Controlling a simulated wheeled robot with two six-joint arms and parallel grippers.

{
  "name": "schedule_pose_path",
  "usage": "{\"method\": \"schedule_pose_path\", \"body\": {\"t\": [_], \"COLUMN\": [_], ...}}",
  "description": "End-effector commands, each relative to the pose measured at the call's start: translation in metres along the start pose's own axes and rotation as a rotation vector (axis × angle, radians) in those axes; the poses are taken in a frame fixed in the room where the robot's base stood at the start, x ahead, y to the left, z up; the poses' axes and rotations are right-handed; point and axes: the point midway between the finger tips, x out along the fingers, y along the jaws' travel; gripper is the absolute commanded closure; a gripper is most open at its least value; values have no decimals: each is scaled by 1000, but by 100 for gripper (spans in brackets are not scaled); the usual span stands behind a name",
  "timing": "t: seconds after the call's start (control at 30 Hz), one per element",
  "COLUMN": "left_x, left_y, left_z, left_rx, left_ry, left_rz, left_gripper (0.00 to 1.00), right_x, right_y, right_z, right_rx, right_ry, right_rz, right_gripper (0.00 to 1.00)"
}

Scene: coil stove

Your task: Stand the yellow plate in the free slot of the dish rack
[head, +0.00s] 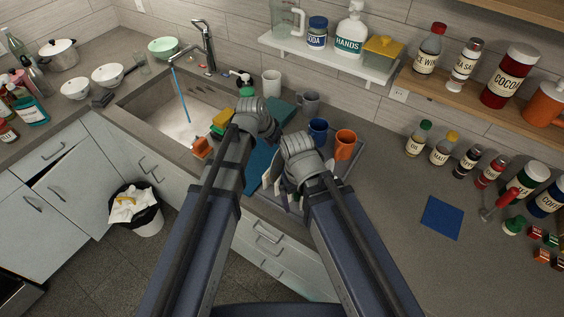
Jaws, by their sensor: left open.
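The dish rack (349,172) stands on the counter right of the sink, largely covered by my arms. A blue mug (318,130) and an orange mug (345,143) stand at it. A pale plate edge (271,168) shows between my arms. I cannot make out the yellow plate or the free slot. My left gripper (262,117) is open above the counter at the sink's right edge, its fingers seen from behind. My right gripper (300,152) is over the rack, left of the orange mug; its fingertips are hidden.
The sink (178,118) has running water from the tap (205,45). A yellow-green block (222,120) lies by its right rim.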

Motion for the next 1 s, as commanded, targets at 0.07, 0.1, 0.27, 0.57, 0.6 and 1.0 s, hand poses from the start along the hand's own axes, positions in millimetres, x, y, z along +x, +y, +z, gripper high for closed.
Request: {"method": "schedule_pose_path", "body": {"t": [0.07, 0.1, 0.27, 0.57, 0.6, 1.0], "left_x": [14, 19, 40, 44, 44, 44], "left_y": [1, 2, 3, 3, 3, 3], "left_z": [2, 2, 3, 1, 1, 1], "left_rx": [1, 1, -1, -1, -1, 0], "left_ry": [0, 0, 0, 0, 0, 0], "left_rz": [0, 0, 0, 0, 0, 0], "left_gripper": [43, 43, 43, 43, 43, 87], "right_x": [13, 18, 38, 41, 41, 41], "right_y": [-1, -2, -3, -4, -4, -4], "right_z": [-1, -1, -2, -2, -2, -2], "right_rx": [-2, -3, -7, -10, -10, -9], "right_ry": [0, 0, 0, 0, 0, 0], "right_rz": [0, 1, 1, 2, 2, 2], "right_gripper": [0, 0, 0, 0, 0, 0]}}
